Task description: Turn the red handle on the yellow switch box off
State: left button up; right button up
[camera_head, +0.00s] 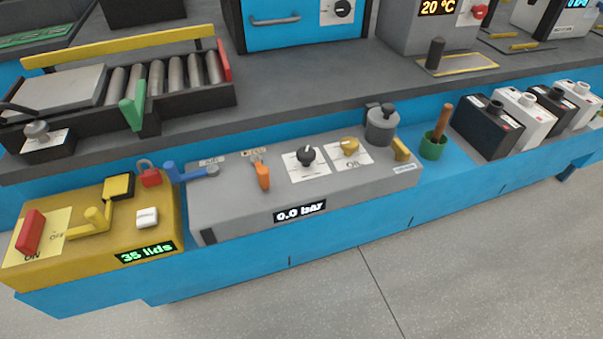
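The yellow switch box (70,258) sits at the front left of the lower blue bench. Its red handle (29,232) is on the left part of a pale yellow plate (58,223). The handle's lower end is by the word ON, and the word OFF is to its right. A yellow lever (95,219), a white button (147,217) and a green "35 lids" display (146,252) are also on the box. Neither of my grippers is in view.
A red padlock (150,177) and a blue lever (190,172) are near the box's right end. A grey panel (235,221) reading "0.0 bar" stands to the right. A roller conveyor (120,112) is on the bench behind. The floor in front is clear.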

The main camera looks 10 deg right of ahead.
aim_at(28, 243)
jog(key=k+u, duration=0.15)
jog(key=u, duration=1)
jog(key=l+u, duration=0.5)
jog(key=u, duration=0.25)
jog(key=k+j, duration=0.05)
